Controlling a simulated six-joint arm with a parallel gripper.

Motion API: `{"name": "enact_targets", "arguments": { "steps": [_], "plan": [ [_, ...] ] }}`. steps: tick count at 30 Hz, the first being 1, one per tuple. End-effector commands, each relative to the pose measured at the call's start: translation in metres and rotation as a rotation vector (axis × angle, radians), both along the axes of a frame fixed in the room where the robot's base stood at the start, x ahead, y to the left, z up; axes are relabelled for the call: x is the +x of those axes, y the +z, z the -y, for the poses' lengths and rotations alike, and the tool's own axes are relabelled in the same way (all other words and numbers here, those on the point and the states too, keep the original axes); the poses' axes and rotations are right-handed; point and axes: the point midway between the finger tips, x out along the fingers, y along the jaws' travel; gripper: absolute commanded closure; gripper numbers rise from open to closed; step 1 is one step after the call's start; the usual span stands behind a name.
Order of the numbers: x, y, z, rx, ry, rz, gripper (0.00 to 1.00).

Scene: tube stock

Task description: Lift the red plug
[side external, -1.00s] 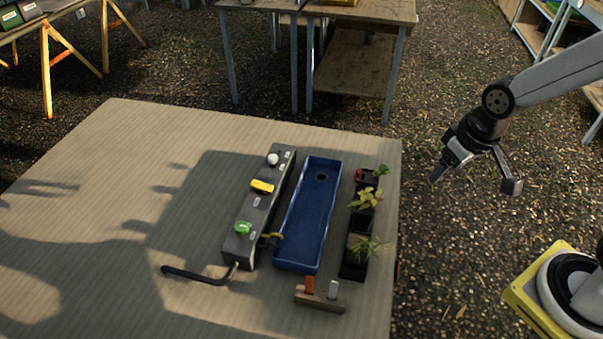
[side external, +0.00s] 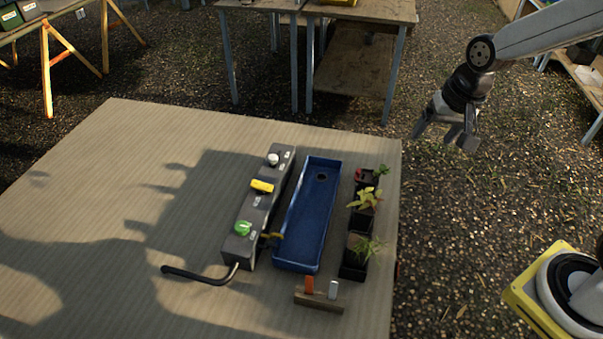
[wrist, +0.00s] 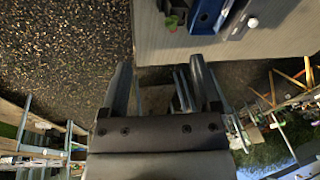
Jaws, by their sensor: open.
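A small red thing (side external: 358,175), likely the red plug, sits at the far end of the row of dark plant pots, near the table's right edge. It is small and partly hidden by leaves. It also shows red at the top of the wrist view (wrist: 171,21). A long dark grey box (side external: 260,205) carries a white plug (side external: 273,159), a yellow plug (side external: 262,186) and a green plug (side external: 243,228). My gripper (side external: 440,143) is open and empty, in the air off the table's right edge. Its fingers (wrist: 160,65) show nothing between them in the wrist view.
A blue tray (side external: 306,222) lies between the grey box and the potted plants (side external: 354,267). A wooden holder (side external: 318,302) with an orange and a pale piece stands in front. The table's left (side external: 90,210) is clear.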

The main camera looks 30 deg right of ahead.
Motion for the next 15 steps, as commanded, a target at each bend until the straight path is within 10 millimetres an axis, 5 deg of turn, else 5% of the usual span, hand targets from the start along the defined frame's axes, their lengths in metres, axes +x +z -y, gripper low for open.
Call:
{"name": "enact_targets", "arguments": {
  "steps": [15],
  "plan": [
    [0.091,0.003,0.02,0.292,-0.871,-0.037,0.2]
  ]
}}
